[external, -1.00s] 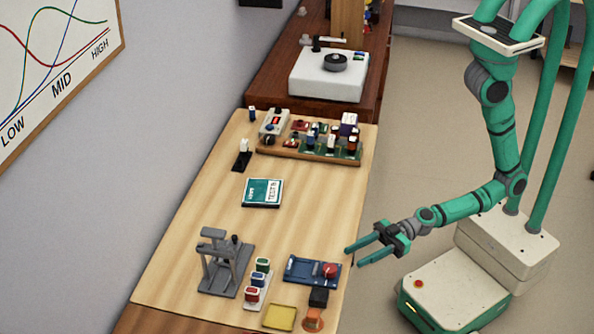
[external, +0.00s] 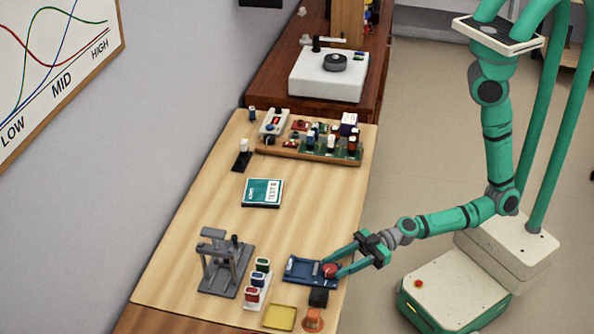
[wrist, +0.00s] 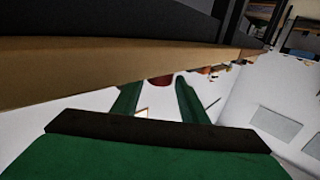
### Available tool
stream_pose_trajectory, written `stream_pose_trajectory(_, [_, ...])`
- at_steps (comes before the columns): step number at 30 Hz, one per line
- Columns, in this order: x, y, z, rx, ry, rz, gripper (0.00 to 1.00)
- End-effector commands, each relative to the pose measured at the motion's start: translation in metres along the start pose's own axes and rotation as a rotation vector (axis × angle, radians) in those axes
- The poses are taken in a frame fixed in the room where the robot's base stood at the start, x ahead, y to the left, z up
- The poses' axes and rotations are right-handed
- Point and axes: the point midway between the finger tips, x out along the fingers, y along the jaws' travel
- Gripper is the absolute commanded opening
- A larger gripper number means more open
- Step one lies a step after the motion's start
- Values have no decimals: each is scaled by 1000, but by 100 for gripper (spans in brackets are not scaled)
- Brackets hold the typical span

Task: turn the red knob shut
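The red knob (external: 330,270) sits at the right end of a blue panel (external: 303,269) near the table's right edge. My gripper (external: 334,267) reaches in from the right, with its green fingertips at the knob, one on the far side and one on the near side. In the wrist view a dark red patch, probably the knob (wrist: 160,82), shows between the fingertips (wrist: 158,86). There are gaps on both sides of it, so the fingers look open. Contact with the knob cannot be made out.
A black block (external: 318,297) and an orange piece (external: 312,319) stand just in front of the panel. A yellow tray (external: 279,317), a rack of coloured-top items (external: 257,284) and a grey stand (external: 224,265) are to the left. The table's middle is clear around a teal-and-white box (external: 262,193).

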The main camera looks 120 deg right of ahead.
Motion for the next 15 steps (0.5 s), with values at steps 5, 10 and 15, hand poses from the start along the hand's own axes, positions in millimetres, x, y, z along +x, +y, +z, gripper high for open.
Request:
stream_pose_trajectory(5, [3,1,0,0,0,0,40])
stream_pose_trajectory(10, [3,0,0,0,-1,0,40])
stream_pose_trajectory(15, [3,0,0,0,-1,0,13])
